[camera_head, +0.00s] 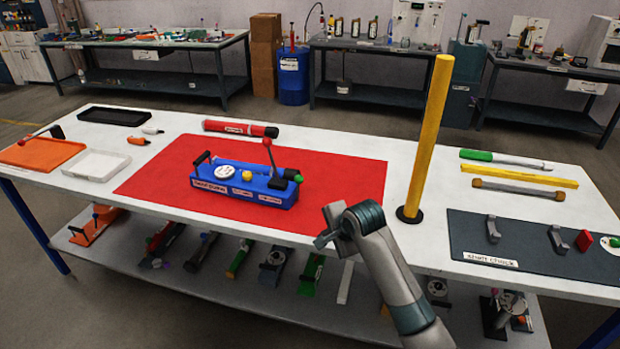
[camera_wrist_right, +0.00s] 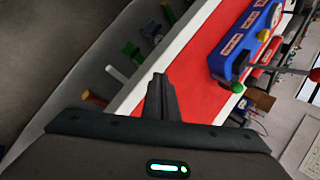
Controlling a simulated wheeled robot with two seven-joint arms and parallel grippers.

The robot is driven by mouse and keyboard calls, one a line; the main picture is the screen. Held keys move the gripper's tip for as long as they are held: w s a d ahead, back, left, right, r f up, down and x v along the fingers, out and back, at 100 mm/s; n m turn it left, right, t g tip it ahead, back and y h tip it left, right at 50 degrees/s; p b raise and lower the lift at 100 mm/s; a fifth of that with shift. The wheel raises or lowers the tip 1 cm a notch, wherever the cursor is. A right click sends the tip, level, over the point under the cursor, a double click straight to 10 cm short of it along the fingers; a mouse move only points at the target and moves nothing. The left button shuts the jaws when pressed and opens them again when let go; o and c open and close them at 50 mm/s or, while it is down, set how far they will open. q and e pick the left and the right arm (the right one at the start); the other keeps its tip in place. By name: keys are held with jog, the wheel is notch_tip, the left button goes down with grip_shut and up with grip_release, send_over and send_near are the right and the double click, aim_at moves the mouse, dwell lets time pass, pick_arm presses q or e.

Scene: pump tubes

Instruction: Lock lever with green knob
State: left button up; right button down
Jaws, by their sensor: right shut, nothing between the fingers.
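A blue pump block (camera_head: 240,185) lies on a red mat (camera_head: 150,185). It also shows in the wrist view (camera_wrist_right: 238,45) at the upper right. A small green knob (camera_head: 298,178) sits low at the block's right end; the wrist view shows it too (camera_wrist_right: 238,87). A lever with a red knob (camera_head: 267,142) stands up from the block. My right gripper (camera_head: 321,240) is shut and empty, near the table's front edge, in front and to the right of the block and apart from it. Its closed fingertips (camera_wrist_right: 159,76) show in the wrist view. My left gripper is out of view.
A yellow post (camera_head: 428,140) stands upright right of the mat. A dark tool mat (camera_head: 480,255) with grey clamps lies at the right. A red tube (camera_head: 240,128) lies behind the block. Trays (camera_head: 97,164) stand at the left. The mat's front is clear.

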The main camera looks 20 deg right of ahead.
jog(key=w+d+r+m+t, duration=0.1)
jog(key=w+r+m, duration=0.2)
jog(key=w+r, duration=0.35)
jog(key=w+d+r+m+t, duration=0.1)
jog(key=w+r+m, duration=0.25)
jog(key=r, duration=0.65)
jog(key=p, duration=0.2)
send_near(300, 178)
jog(key=shift+w, duration=0.75)
jog(key=x, duration=0.4)
jog(key=shift+s+f, duration=0.1)
jog(key=shift+f, duration=0.5)
jog(key=shift+w+f, duration=0.2)
jog(key=shift+w, duration=0.1)
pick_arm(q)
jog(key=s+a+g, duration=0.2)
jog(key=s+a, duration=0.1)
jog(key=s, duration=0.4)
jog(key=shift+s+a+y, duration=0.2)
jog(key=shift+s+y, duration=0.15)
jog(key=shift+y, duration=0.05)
